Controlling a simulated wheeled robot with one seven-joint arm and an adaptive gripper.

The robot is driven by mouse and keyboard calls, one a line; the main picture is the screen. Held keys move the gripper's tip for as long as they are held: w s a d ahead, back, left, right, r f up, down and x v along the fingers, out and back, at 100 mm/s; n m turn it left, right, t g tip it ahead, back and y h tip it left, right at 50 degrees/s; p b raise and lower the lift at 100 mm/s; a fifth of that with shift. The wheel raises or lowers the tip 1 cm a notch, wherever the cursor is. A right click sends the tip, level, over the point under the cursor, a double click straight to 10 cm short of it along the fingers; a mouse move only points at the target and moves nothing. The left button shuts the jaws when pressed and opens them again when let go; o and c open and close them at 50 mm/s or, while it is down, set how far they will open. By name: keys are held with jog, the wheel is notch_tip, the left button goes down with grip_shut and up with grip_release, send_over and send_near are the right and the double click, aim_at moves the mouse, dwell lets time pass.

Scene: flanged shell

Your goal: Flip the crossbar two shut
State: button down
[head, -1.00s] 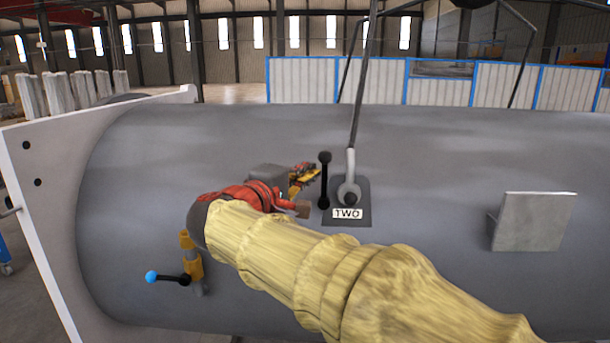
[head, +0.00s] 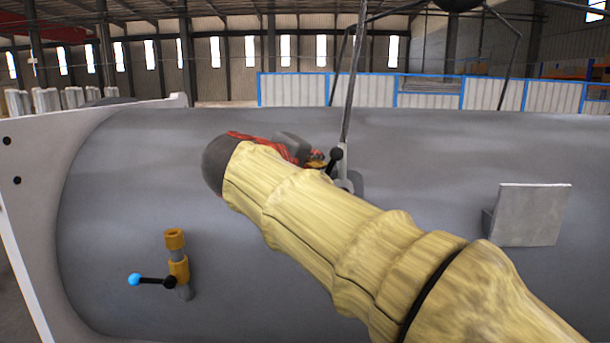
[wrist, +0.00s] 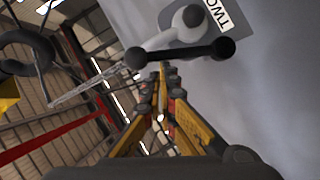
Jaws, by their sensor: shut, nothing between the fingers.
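Crossbar two is a black bar with ball ends; in the head view its upper ball (head: 334,155) shows just right of my gripper, and my arm hides its lower part. In the wrist view the whole bar (wrist: 180,53) lies across the upper middle, in front of a grey pivot fitting (wrist: 190,17) beside the TWO label (wrist: 225,10). My gripper (head: 317,158) is shut and empty, close beside the bar. Its fingertips (wrist: 163,72) lie just below the bar in the wrist view; I cannot tell whether they touch it.
A grey rod (head: 352,85) rises from the fitting. A yellow-brown valve with a blue-tipped handle (head: 135,280) is on the shell (head: 430,150) at lower left. A grey bracket (head: 533,215) juts out at right. The white flange (head: 30,210) stands at far left.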

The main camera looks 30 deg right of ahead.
aim_at(332, 163)
jog(key=s+d+m+y+b, duration=0.1)
jog(key=d+m+b, duration=0.1)
jog(key=b, duration=0.1)
jog(key=shift+s+d+f+m+y, duration=0.35)
jog(key=shift+s+m+y, duration=0.05)
jog(key=shift+s+d+f+m+t+y+b, duration=0.15)
jog(key=shift+s+d+f+m+y+b, duration=0.15)
jog(key=shift+d+m+b, duration=0.2)
jog(key=shift+s+d+f+m+t+y+b, duration=0.15)
jog(key=shift+s+d+m+y+b, duration=0.15)
jog(key=shift+d+m+b, duration=0.15)
jog(key=f+m+y+b, duration=0.1)
jog(key=s+d+f+m+t+b, duration=0.1)
jog(key=d+f+m+y+b, duration=0.1)
jog(key=b, duration=0.1)
jog(key=shift+s+d+f+y, duration=0.15)
jog(key=shift+s+f+y, duration=0.1)
jog(key=shift+s+y, duration=0.05)
